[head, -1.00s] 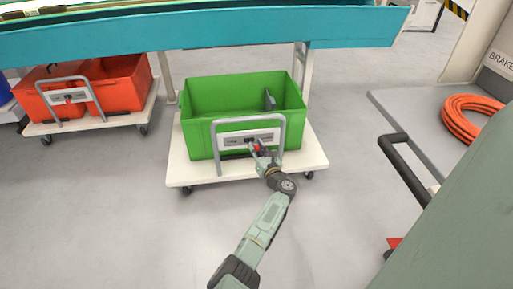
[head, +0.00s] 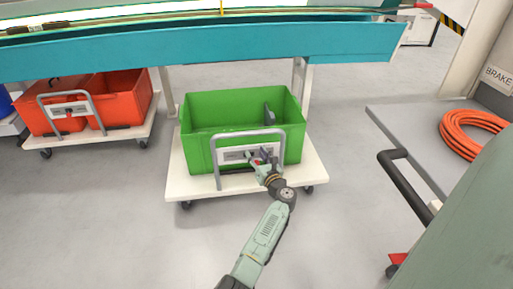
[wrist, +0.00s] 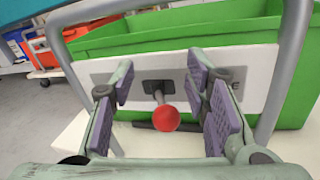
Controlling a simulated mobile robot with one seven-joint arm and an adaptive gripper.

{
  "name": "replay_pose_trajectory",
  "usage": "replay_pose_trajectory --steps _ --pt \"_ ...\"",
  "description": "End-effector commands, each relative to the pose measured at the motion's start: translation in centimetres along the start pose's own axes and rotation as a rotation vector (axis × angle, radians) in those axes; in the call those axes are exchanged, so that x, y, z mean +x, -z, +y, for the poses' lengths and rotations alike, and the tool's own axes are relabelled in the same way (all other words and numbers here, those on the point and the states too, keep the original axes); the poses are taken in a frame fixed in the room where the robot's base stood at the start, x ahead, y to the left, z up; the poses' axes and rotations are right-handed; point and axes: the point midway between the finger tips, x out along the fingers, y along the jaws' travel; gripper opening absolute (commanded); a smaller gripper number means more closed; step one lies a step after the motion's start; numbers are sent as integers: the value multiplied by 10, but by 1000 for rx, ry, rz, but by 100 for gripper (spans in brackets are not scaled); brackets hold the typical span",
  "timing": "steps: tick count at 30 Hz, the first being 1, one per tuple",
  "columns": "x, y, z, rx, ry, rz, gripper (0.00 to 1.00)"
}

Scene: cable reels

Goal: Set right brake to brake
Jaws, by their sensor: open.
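A green bin cart (head: 210,130) stands at the centre of the head view, with a grey tube handle (head: 216,165) and a white panel (head: 232,156) on its front. In the wrist view the panel (wrist: 262,75) carries a dark slot plate (wrist: 150,87) with a short lever ending in a red knob (wrist: 166,118). The letter E shows at the panel's right; the rest of the lettering is hidden by my fingers. My gripper (wrist: 160,82) is open, with purple pads on either side of the lever and knob, apart from them. It also shows in the head view (head: 263,162).
A cart with red bins (head: 110,95) stands at the left. A teal bench (head: 200,50) crosses the back. At the right are an orange cable coil (head: 470,133), a black handle (head: 405,180) and a BRAKE sign (head: 497,78). The grey floor left of my arm is clear.

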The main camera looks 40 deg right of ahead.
Motion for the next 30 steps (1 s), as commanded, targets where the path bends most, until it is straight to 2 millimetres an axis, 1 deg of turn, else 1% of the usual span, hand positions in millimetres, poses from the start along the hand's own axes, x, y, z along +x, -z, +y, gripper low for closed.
replay_pose_trajectory --steps 1,3,6,10,15,30 --pt "0 -12 3 -4 -1 -3 42" --pt "0 -26 6 -5 -1 -3 42" --pt "0 -42 9 -3 -1 -2 42" --pt "0 -55 11 -2 -1 -1 42" --pt "0 -61 12 0 0 0 42" --pt "0 -61 12 0 0 0 42"
